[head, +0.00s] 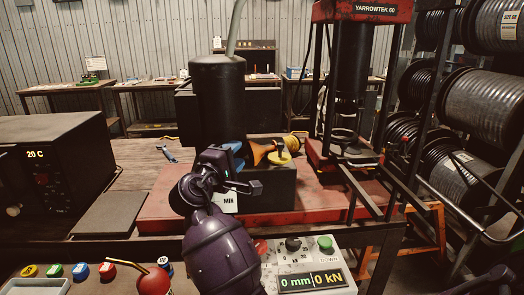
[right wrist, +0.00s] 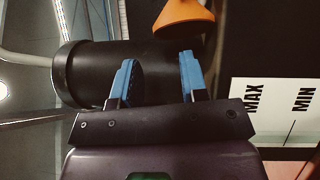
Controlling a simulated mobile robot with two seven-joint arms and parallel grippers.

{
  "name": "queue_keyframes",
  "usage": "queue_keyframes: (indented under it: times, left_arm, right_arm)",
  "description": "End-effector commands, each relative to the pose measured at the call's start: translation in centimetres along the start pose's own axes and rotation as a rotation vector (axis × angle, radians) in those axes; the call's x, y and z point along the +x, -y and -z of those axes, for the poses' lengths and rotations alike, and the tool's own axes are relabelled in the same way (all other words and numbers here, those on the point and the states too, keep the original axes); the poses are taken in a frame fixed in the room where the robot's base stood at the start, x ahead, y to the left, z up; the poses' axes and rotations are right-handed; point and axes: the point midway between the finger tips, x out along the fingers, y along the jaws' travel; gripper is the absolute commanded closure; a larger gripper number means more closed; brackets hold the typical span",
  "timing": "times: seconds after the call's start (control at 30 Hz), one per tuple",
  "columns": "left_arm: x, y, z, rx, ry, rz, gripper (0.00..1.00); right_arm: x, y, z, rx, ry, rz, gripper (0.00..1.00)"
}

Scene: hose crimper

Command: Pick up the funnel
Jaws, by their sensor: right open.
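The orange funnel (head: 260,153) shows in the head view just right of my right gripper (head: 238,158), over the dark block in front of the black cylinder. Part of it is hidden behind the yellow piece and my gripper. In the right wrist view the funnel's wide rim (right wrist: 184,18) is at the top edge, and the rest is cut off. There my right gripper (right wrist: 157,62) is open and empty, with its blue fingers spread. The funnel lies beyond the fingertips, nearer the right finger, with no contact visible.
The black cylinder (head: 216,100) stands close behind my gripper. A yellow round piece (head: 280,158) is right of the funnel on the dark block (head: 270,190). The red press frame (head: 362,12) rises to the right. A control box (head: 310,262) is in front.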

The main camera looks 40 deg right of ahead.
Motion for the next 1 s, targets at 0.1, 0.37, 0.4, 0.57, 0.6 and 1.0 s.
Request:
queue_keyframes:
  times: [0.1, 0.37, 0.4, 0.57, 0.6, 1.0]
  left_arm:
    - [0.1, 0.0, 0.3, 0.0, -0.005, -0.001, 0.04]
    - [0.1, -0.1, 1.1, -0.001, -0.016, -0.001, 0.04]
    - [0.1, -0.1, 1.2, -0.002, -0.017, -0.002, 0.04]
    - [0.2, -0.1, 1.4, -0.003, -0.02, -0.002, 0.04]
    - [0.2, -0.1, 1.4, -0.003, -0.02, -0.002, 0.04]
    - [0.1, -0.1, 1.2, -0.003, -0.018, -0.002, 0.04]
  right_arm:
    - [0.7, 0.0, -0.1, 0.0, 0.001, 0.0, 0.6]
    - [4.0, 0.0, -0.3, 0.0, 0.002, -0.002, 0.6]
    - [4.5, 0.1, -0.3, 0.0, 0.001, -0.001, 0.6]
    - [5.2, 0.2, -0.3, 0.0, 0.001, 0.0, 0.6]
    - [5.2, 0.2, -0.3, 0.0, 0.0, 0.0, 0.6]
    - [5.1, 0.2, -0.3, 0.0, 0.0, 0.001, 1.0]
